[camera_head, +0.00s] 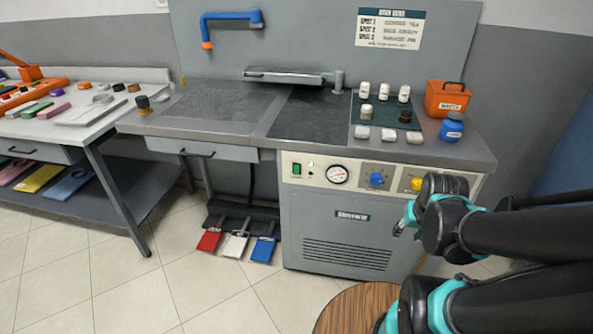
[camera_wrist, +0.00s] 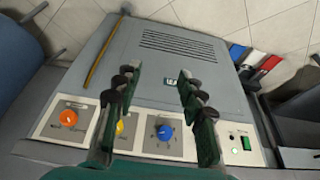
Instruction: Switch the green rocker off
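The green rocker (camera_head: 296,169) is a small upright switch at the left end of the cream control panel (camera_head: 357,178) on the grey cabinet's front. In the wrist view, which is turned over, the rocker (camera_wrist: 246,143) shows at the lower right. I cannot tell its tilt. My gripper (camera_head: 402,226) is in front of the cabinet, right of the rocker and below panel height. In the wrist view my gripper (camera_wrist: 157,82) is open and empty, its fingers apart. The rocker is outside the right-hand finger, and nothing touches it.
A pressure gauge (camera_head: 337,174), blue knob (camera_head: 377,179) and yellow knob (camera_head: 416,184) share the panel. An orange knob (camera_wrist: 68,118) shows in the wrist view. Red, white and blue pedals (camera_head: 237,244) stand on the floor. A round wooden top (camera_head: 350,310) is at the front.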

